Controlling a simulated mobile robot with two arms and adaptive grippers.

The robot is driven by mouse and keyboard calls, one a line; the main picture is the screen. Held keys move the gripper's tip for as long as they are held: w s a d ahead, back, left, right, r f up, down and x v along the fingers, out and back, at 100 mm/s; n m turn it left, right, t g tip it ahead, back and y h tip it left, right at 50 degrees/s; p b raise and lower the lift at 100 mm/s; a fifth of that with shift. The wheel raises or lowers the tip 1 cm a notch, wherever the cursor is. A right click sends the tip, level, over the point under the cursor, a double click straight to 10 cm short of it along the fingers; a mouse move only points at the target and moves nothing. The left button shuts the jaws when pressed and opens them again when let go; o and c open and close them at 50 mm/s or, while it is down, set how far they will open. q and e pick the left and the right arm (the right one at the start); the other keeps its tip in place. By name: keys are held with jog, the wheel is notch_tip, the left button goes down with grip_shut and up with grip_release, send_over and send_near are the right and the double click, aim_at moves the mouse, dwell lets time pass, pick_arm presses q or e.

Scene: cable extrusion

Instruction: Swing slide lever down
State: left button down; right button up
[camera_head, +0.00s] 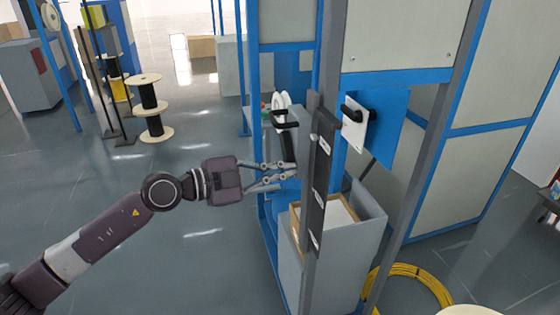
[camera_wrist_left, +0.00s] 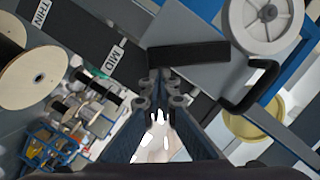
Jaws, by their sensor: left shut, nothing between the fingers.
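The slide lever (camera_head: 287,147) is a dark bar hanging below a white wheel (camera_head: 283,103) on the blue frame. In the left wrist view a black bar (camera_wrist_left: 188,54), which looks like the lever, lies just ahead of the fingertips, beside the white wheel (camera_wrist_left: 262,22). My left gripper (camera_head: 294,171) comes in from the left, with its fingers closed and empty near the lever's lower end. It also shows in the left wrist view (camera_wrist_left: 160,95). I cannot tell whether the fingertips touch the lever. My right gripper is not in view.
A dark upright post (camera_head: 319,180) with several white labels stands right of the gripper; one label (camera_wrist_left: 115,56) reads MID. A grey bin (camera_head: 345,262) stands below. A yellow cable coil (camera_head: 412,282) lies on the floor. A spool (camera_head: 150,106) stands at left. Floor beside my forearm is clear.

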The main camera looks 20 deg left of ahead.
pick_arm(q)
jog(key=w+f+m+b, duration=0.1)
jog(key=m, duration=0.1)
jog(key=w+a+f+m+t+b, duration=0.1)
jog(key=m+b, duration=0.1)
jog(key=w+a+f+m+b, duration=0.1)
jog(key=shift+w+a+f+m+t+h, duration=0.1)
jog(key=shift+w+f+m+t+h, duration=0.05)
jog(key=shift+f+m+t+h, duration=0.2)
dwell(0.8)
